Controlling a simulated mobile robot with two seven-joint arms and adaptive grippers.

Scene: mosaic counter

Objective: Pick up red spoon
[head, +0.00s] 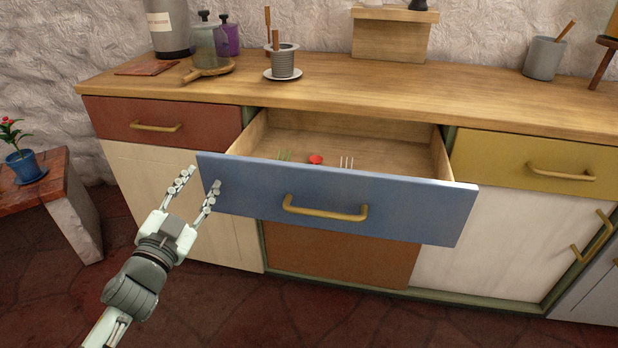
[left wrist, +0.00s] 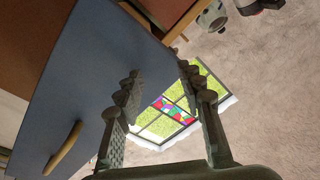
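The red spoon (head: 316,159) lies in the open blue drawer (head: 335,205). Only its red bowl end shows above the drawer front; the rest is hidden behind it. My left gripper (head: 196,180) is open and empty, in front of the left end of the drawer front and apart from the spoon. In the left wrist view, the open fingers (left wrist: 165,95) show beside the blue drawer front (left wrist: 85,90), with nothing between them. My right gripper is in neither view.
A green fork (head: 285,155) and a pale fork (head: 346,162) lie on either side of the spoon. The wooden counter (head: 400,85) overhangs the drawer's back. Jars, a cup on a saucer and a grey mug (head: 544,59) stand on it. A plant stool (head: 60,200) is at left.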

